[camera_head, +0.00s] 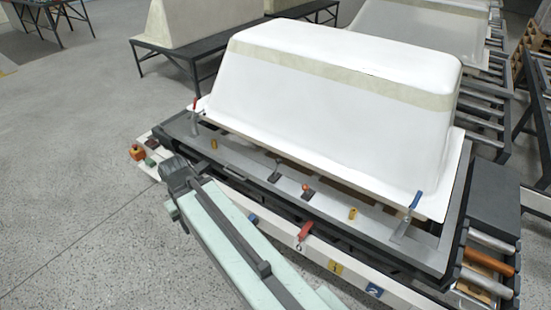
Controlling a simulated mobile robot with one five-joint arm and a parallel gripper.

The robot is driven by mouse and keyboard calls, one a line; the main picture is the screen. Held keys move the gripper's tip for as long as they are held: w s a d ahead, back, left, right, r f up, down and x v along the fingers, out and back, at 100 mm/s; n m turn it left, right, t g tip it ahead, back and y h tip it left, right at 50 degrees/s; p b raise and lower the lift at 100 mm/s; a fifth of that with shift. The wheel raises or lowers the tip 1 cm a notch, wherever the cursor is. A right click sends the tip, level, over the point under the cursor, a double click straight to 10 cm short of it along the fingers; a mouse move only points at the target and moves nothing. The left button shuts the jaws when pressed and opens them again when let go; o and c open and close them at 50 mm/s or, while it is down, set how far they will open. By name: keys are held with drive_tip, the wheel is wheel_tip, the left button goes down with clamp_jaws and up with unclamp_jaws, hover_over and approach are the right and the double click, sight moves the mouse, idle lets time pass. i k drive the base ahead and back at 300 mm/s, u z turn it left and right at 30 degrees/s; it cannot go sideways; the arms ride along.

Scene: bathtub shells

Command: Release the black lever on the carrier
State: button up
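The carrier (262,187) is a grey metal frame with a white upturned tub shell (330,115) on it. A small black lever (276,172) sits on the carrier's near rail, below the middle of the shell. To its right is another small dark fitting with an orange knob (307,187). My arm (232,240) crosses the lower middle and covers part of the carrier's near side. Its dark upper end lies left of the black lever, apart from it. I cannot make out gripper fingers.
A red-handled clamp (194,114) stands at the left corner, a blue-handled one (411,209) at the right. A red lever (304,234) is on the near side. Rollers (490,262) lie right. Open floor (80,170) lies left.

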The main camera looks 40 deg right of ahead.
sight(278, 161)
drive_tip(key=k, duration=0.9)
drive_tip(key=z, duration=0.8)
drive_tip(key=i, duration=1.8)
drive_tip(key=u, duration=1.15)
